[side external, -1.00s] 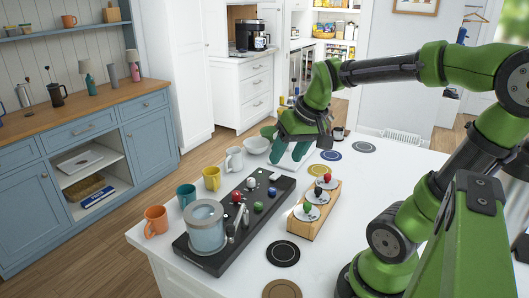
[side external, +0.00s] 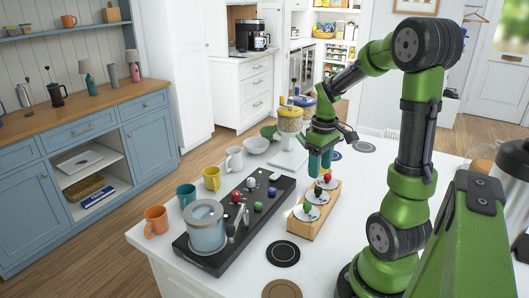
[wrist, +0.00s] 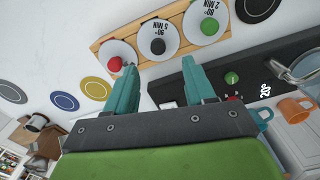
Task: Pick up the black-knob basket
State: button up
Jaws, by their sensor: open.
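The black-knob basket (wrist: 146,47) is a white disc with a dark knob, in the middle of a wooden rack (wrist: 108,47) between the red-knob basket (wrist: 105,50) and the green-knob basket (wrist: 196,33). In the side external view the rack (side external: 304,231) is on the white counter; the black-knob basket (side external: 318,197) is small and its underside is hidden. My gripper (side external: 320,172) is open and empty above the rack's far part, near the red knob. In the wrist view the black knob appears just beyond the gap between the teal fingers of my gripper (wrist: 161,68).
A black machine base (side external: 217,250) with coloured knobs and a glass vessel (side external: 206,230) stands left of the rack. Mugs line the counter's left edge. A grinder-like appliance (side external: 290,120) stands behind my gripper. Flat round coasters (side external: 283,253) lie around the rack.

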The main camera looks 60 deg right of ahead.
aim_at(318, 187)
notch_tip(318, 187, down, 7)
jog(key=shift+d+f, duration=0.15)
dwell(0.4)
jog(key=shift+c, duration=0.3)
grip_shut()
